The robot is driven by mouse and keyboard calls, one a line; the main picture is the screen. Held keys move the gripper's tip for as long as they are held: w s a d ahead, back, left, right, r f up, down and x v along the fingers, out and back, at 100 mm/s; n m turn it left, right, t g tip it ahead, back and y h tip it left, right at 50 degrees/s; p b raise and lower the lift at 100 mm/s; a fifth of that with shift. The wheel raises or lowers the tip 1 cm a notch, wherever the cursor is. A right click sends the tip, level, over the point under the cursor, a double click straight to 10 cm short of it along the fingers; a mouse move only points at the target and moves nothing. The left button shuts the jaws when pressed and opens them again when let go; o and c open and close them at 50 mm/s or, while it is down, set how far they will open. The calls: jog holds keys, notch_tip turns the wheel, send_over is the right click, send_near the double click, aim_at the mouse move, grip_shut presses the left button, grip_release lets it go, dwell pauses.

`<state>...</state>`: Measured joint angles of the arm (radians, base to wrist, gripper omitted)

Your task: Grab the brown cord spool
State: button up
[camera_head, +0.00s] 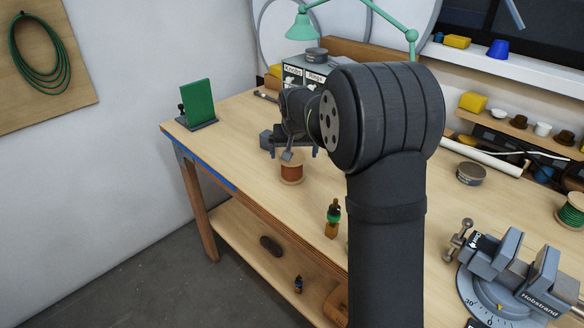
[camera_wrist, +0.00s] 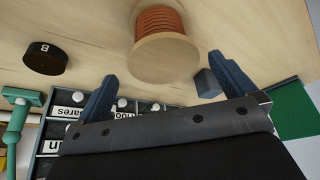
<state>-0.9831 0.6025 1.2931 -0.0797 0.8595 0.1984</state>
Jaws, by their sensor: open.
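The brown cord spool (camera_head: 291,173) stands upright on the wooden workbench, with pale wooden flanges and reddish-brown cord. In the wrist view the spool (camera_wrist: 160,20) shows at top centre, beyond the fingertips and roughly in line with the gap between them. My gripper (camera_head: 279,150) is just above and behind the spool in the head view, and partly overlaps it. In the wrist view my gripper (camera_wrist: 165,72) has its two blue-grey fingers wide apart with nothing held between them. I cannot tell the exact distance from fingers to spool.
A green panel on a stand (camera_head: 197,103) is at the bench's left end. A labelled drawer cabinet (camera_wrist: 60,125) and a dark round tin (camera_wrist: 44,58) are near the gripper. A small bottle (camera_head: 333,212), a vise (camera_head: 510,275) and a green spool (camera_head: 571,212) are farther right.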

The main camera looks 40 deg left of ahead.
jog(key=x, duration=0.5)
jog(key=shift+s+a, duration=0.1)
jog(key=shift+s, duration=0.1)
jog(key=c, duration=1.2)
jog(key=shift+r, duration=0.1)
